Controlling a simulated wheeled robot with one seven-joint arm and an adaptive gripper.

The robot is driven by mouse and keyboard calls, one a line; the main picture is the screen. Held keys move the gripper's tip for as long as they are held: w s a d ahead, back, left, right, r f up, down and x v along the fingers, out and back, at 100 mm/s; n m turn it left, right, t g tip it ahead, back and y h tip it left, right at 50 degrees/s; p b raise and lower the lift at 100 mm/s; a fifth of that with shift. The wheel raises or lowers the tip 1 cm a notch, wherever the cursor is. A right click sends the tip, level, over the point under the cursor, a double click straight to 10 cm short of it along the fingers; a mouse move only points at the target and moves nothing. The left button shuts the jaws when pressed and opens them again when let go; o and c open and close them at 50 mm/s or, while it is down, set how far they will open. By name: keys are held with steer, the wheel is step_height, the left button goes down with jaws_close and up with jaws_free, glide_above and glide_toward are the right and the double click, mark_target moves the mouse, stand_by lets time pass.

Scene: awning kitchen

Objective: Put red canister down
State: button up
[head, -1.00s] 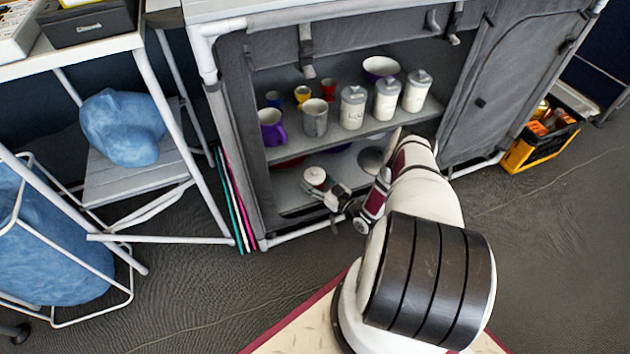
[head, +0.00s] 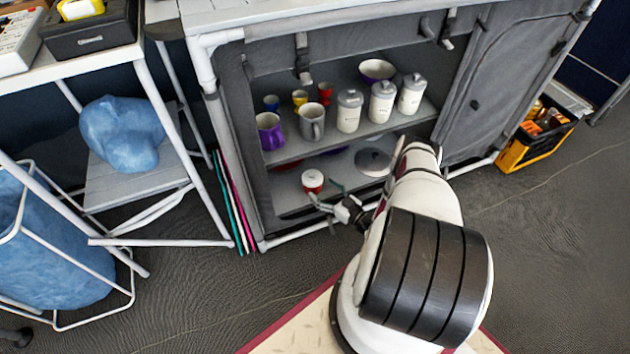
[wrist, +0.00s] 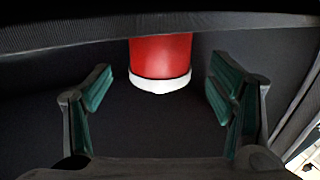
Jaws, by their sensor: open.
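The red canister (head: 312,181) with a white lid stands upright on the lower shelf (head: 289,203) of the grey cabinet, near its left front. In the wrist view the red canister (wrist: 160,58) shows its red side and a white band, beyond the fingertips; its other end is cut off by a dark edge. My gripper (head: 328,196) is at the front of the lower shelf, just right of and in front of the canister. In the wrist view my gripper (wrist: 160,88) has its two green-padded fingers wide apart, with nothing between them.
The upper shelf (head: 290,152) holds several cups and white canisters (head: 348,112). A round grey lid-like thing (head: 373,161) lies on the lower shelf to the right. The cabinet's left side wall (head: 232,130) is close to the canister. Open floor (head: 200,300) lies in front.

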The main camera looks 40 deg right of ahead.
steer(key=s+p, duration=0.1)
steer(key=s, duration=0.5)
steer(key=shift+d, duration=0.35)
steer(key=shift+s, duration=0.1)
